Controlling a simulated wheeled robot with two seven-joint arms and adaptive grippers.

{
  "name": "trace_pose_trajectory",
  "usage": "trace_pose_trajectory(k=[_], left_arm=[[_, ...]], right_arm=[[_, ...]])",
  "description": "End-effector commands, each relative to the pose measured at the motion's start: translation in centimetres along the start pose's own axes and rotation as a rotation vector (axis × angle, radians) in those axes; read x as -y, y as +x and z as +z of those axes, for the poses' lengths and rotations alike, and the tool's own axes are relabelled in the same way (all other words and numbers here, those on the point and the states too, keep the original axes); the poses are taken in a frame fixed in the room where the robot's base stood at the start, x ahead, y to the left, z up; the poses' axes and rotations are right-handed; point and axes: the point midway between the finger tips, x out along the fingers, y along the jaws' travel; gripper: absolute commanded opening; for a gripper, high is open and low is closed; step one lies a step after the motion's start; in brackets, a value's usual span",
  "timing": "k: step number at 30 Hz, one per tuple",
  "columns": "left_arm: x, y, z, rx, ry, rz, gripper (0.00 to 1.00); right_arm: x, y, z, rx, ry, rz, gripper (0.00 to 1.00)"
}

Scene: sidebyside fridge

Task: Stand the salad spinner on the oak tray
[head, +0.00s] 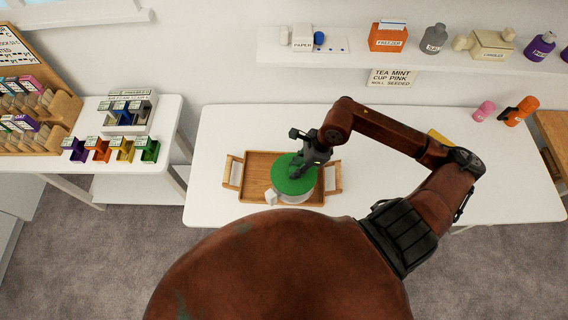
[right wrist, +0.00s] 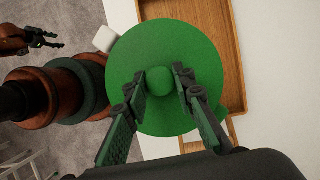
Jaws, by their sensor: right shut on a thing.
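The salad spinner has a round green lid (head: 294,173) with a knob (right wrist: 158,83) and a pale bowl (head: 295,199) below. My right gripper (head: 308,163) is shut on the lid's knob from above; its fingers (right wrist: 161,88) flank the knob in the right wrist view. The oak tray (head: 256,160) lies on the white table, with a raised handle at each end. The spinner looks upright over the tray's front-right part and covers part of its front edge. I cannot tell whether its base touches the tray. My left gripper (right wrist: 48,38) shows small in the right wrist view, its fingers apart.
A wall shelf (head: 350,50) holds several containers. A side table at left carries coloured bins (head: 123,149).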

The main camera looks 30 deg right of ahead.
Motion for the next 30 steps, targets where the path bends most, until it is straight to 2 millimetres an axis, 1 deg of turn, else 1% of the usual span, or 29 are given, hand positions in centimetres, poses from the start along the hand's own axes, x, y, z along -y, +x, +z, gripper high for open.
trace_pose_trajectory(k=[1, 5, 9, 14, 22, 27, 30], left_arm=[[0.1, -0.5, -0.2, -0.003, 0.000, 0.000, 0.45], [0.1, -1.0, -0.5, -0.005, 0.001, -0.001, 0.45], [0.1, -1.4, -0.5, -0.006, 0.001, -0.001, 0.45], [0.1, -1.7, -0.6, -0.006, 0.001, -0.001, 0.45], [0.1, -1.9, -0.6, -0.006, 0.001, -0.001, 0.45], [0.2, -3.0, -0.6, -0.005, 0.001, -0.001, 0.45], [0.2, -3.1, -0.6, -0.005, 0.001, -0.001, 0.45]], right_arm=[[1.0, 0.4, 0.6, 0.005, 0.001, 0.000, 0.00], [3.2, 2.0, 1.3, 0.005, 0.001, 0.000, 0.00], [4.7, 4.5, 1.1, 0.003, 0.002, 0.002, 0.00], [6.2, 6.7, 0.9, 0.002, 0.001, 0.001, 0.00], [7.2, 8.2, 0.9, 0.002, -0.001, 0.000, 0.00], [7.1, 10.2, 0.1, 0.002, 0.002, 0.003, 0.00], [7.2, 11.0, -0.3, 0.002, -0.001, 0.000, 0.00]])
